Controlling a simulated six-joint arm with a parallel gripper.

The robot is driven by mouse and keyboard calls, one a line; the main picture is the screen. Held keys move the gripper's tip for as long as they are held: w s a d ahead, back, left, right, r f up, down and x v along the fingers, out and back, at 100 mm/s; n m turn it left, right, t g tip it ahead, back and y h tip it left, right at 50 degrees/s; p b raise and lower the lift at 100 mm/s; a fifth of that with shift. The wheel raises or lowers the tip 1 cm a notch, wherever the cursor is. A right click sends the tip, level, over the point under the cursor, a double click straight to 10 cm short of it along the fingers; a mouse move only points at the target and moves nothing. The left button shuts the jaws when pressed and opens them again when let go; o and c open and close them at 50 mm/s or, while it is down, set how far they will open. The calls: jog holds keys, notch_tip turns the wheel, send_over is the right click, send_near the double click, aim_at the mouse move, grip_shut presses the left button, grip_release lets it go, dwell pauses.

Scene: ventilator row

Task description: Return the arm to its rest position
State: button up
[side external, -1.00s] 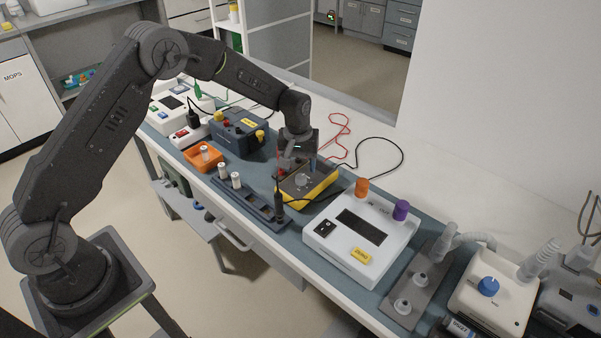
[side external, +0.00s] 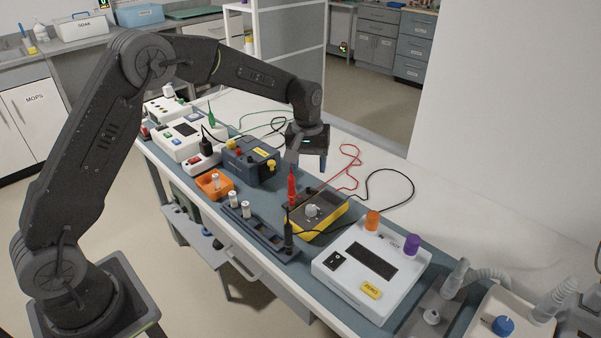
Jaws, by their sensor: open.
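My gripper (side external: 308,164) points down above the bench, behind and above the yellow multimeter (side external: 318,214). Its jaws are open and nothing shows between them. A red probe (side external: 292,186) stands upright near the multimeter's left end, just in front of my gripper in the picture. A black probe (side external: 288,236) stands upright at the right end of the dark rack (side external: 262,236). I cannot tell exactly how far my fingertips are from the red probe.
A white device (side external: 330,280) with orange and purple knobs stands to the right. A dark blue power box (side external: 250,160), an orange tray (side external: 203,190) and white power units stand to the left. Red and black leads loop over the white ledge behind.

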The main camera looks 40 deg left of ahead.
jog(key=s+r+m+t, duration=0.2)
jog(key=s+r+m, duration=0.1)
jog(key=s+r, duration=1.05)
jog(key=s+d+r+m+t, duration=0.1)
jog(key=s+m+t, duration=0.2)
jog(key=s, duration=1.5)
jog(key=shift+s+d+r+m, duration=0.15)
jog(key=shift+r+m, duration=0.1)
jog(key=shift+m, duration=0.15)
